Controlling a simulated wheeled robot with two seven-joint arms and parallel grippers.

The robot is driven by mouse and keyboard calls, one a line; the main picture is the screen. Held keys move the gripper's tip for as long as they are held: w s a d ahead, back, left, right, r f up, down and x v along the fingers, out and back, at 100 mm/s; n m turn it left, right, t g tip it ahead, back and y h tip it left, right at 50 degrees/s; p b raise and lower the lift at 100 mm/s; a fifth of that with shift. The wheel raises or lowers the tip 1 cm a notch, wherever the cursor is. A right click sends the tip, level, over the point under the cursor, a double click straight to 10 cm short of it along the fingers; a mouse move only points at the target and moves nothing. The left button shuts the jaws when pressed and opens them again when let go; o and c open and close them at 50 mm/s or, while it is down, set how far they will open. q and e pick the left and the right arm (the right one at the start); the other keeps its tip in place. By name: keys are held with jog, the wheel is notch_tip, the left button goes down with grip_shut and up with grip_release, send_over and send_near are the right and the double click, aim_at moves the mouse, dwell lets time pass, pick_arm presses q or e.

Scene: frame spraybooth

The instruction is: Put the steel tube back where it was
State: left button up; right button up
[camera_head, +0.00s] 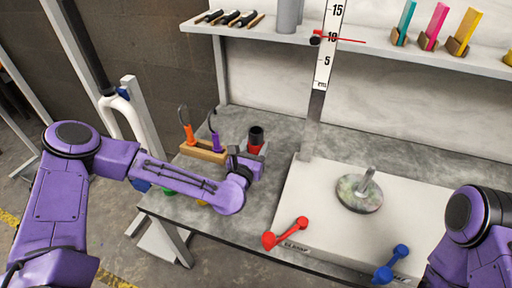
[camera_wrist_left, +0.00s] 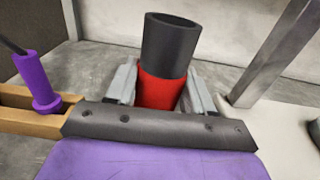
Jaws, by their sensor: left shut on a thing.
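The steel tube (camera_head: 257,134) is a dark grey, open-topped hollow cylinder with a red lower part. It is upright, to the right of the wooden tool rack at the left end of the bench. My left gripper (camera_head: 247,163) is shut on it. In the left wrist view the steel tube (camera_wrist_left: 170,45) rises between the two grey fingers of my left gripper (camera_wrist_left: 160,92), which sit on either side of the red part. Its lower end is hidden behind the gripper, so I cannot tell whether it touches the bench. My right gripper is out of view.
The wooden rack (camera_head: 203,153) holds orange- and purple-handled tools close by on the left. A white box (camera_head: 310,200) with a round disc (camera_head: 359,193), red lever (camera_head: 286,232) and blue lever (camera_head: 391,264) fills the right. A ruler (camera_head: 329,45) stands behind, near the shelf (camera_head: 370,46).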

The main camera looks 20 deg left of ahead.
pick_arm(q)
jog(key=o, duration=1.4)
jog(key=shift+s+r, duration=0.1)
jog(key=shift+r, duration=0.15)
jog(key=s, duration=1.2)
jog(key=shift+a+b, duration=0.2)
jog(key=shift+b, duration=0.1)
jog(key=shift+f, duration=0.15)
